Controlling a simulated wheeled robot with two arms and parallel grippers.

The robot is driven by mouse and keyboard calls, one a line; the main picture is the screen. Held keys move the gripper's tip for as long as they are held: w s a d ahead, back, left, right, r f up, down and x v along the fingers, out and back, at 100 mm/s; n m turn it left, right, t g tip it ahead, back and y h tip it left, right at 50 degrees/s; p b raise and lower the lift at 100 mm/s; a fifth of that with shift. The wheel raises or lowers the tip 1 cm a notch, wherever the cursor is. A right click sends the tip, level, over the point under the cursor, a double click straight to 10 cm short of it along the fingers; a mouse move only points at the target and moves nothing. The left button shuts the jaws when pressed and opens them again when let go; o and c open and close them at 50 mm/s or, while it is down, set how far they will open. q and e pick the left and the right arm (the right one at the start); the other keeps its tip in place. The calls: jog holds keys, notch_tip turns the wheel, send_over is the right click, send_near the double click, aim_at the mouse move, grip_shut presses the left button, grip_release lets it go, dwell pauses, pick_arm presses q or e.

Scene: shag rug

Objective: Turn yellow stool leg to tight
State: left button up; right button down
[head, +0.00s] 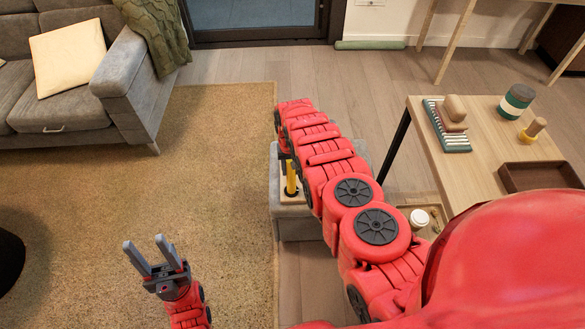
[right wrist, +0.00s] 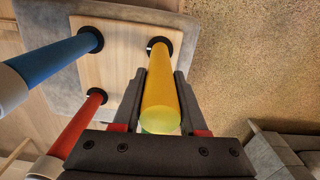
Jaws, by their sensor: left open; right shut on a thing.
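The upturned stool (head: 300,228) has a grey padded seat and stands on the floor under my right arm. Its wooden underside (right wrist: 118,65) shows in the right wrist view. The yellow leg (right wrist: 166,90) stands in a dark round socket at the board's edge; it also shows in the head view (head: 291,178). My right gripper (right wrist: 159,78) is shut on the yellow leg, one finger on each side. A blue leg (right wrist: 50,62) and a red leg (right wrist: 78,125) stand in other sockets. My left gripper (head: 144,241) is open and empty above the rug, left of the stool.
A wooden table (head: 480,165) at the right bears a rack (head: 446,128), a striped jar (head: 515,102) and a dark tray (head: 540,176). A white-lidded cup (head: 419,218) is beside my right arm. A grey sofa (head: 130,85) stands at the upper left.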

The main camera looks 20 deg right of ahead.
jog(key=shift+m, duration=1.2)
jog(key=shift+d, duration=0.1)
jog(key=shift+c, duration=2.2)
grip_release()
notch_tip(320, 180, up, 15)
jog(key=shift+f+p, duration=0.1)
jog(key=shift+p, duration=0.4)
jog(key=shift+r+p, duration=0.95)
jog(key=shift+r, duration=0.4)
